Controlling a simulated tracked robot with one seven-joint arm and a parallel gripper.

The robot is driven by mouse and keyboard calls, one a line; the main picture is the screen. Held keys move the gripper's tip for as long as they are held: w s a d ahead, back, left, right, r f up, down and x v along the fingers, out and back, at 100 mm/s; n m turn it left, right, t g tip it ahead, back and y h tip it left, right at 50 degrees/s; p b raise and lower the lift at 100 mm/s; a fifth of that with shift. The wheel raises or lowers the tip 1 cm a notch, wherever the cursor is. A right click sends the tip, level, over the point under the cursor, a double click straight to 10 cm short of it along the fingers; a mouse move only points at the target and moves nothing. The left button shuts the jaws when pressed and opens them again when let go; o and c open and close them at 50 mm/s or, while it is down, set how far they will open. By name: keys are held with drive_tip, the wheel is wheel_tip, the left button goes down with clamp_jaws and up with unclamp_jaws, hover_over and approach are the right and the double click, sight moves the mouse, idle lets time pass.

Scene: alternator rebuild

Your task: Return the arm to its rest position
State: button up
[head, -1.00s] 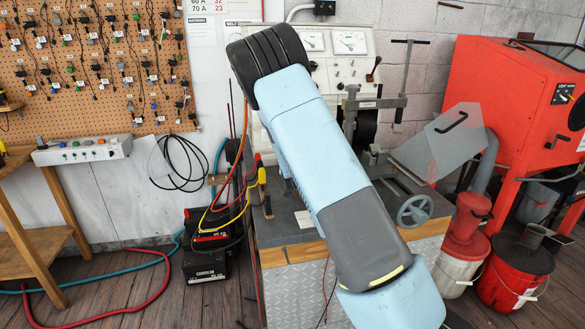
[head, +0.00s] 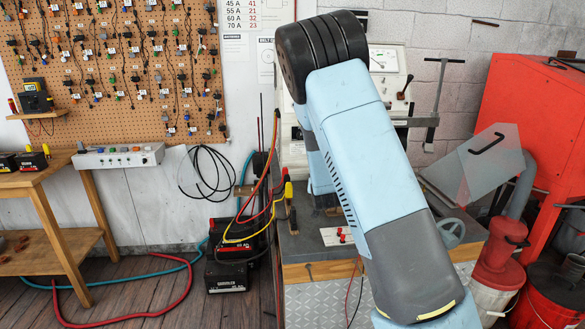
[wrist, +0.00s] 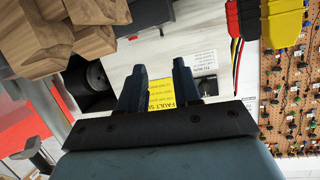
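My arm, light blue with dark grey joints, stands folded across the middle of the head view, in front of the bench. My gripper is hidden behind it there.
The test bench (head: 300,267) stands behind my arm. Red and yellow clips (head: 287,185) on cables are at its left edge. A wooden table (head: 45,178) is left; a red hose (head: 150,315) lies on open floor.

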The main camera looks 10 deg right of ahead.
drive_tip(key=s+d+r+g+y, duration=0.1)
drive_tip(key=s+r+g, duration=0.2)
drive_tip(key=s+r, duration=0.7)
drive_tip(key=s+d+r+g+y, duration=0.1)
drive_tip(key=s+r+g+y, duration=0.1)
drive_tip(key=s+r, duration=0.75)
drive_tip(key=s+r+n+g, duration=0.1)
drive_tip(key=s+n+g, duration=0.2)
drive_tip(key=s, duration=2.5)
drive_tip(key=shift+a+r+g+h, duration=0.15)
drive_tip(key=shift+r+g+h, duration=0.25)
drive_tip(key=shift+c, duration=0.3)
